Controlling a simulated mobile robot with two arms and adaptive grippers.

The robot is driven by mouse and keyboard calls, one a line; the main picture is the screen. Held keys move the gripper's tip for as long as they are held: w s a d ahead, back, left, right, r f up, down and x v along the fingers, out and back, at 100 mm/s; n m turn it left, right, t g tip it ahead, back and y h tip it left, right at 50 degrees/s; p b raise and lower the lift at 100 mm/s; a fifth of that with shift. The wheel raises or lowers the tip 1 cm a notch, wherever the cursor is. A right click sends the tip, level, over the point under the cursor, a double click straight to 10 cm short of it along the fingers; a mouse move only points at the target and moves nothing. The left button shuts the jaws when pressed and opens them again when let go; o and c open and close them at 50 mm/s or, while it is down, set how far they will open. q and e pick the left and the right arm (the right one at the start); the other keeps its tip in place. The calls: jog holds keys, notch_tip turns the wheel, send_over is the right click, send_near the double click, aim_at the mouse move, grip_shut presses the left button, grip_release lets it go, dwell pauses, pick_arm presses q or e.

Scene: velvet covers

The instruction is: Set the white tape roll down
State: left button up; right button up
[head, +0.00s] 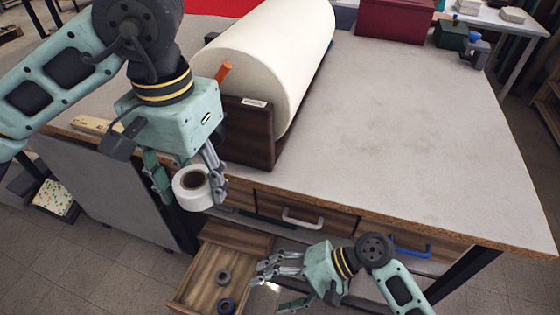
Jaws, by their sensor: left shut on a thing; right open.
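The white tape roll (181,197) is in my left gripper (186,188), which is shut on it. It hangs in front of the table's front edge, above and to the left of an open wooden drawer (247,237). Its dark core faces the camera. My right gripper (275,283) is open and empty, low at the right side of the open drawer.
The drawer holds a grey ring (224,276) and a dark blue ring (227,305). A large cream roll (270,50) in a dark wooden holder stands on the grey table (400,130). A dark red box (395,20) stands at the back.

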jog(key=w+d+r+n+t, duration=0.1)
jog(key=w+r+n+t, duration=0.1)
jog(key=r+n, duration=1.25)
jog(key=w+r+n+t, duration=0.15)
jog(key=r+n, duration=0.65)
jog(key=r, duration=1.4)
jog(key=shift+m, duration=0.25)
jog(key=x, duration=1.2)
jog(key=shift+w, duration=0.15)
jog(key=shift+d, duration=0.1)
jog(key=shift+c, duration=0.2)
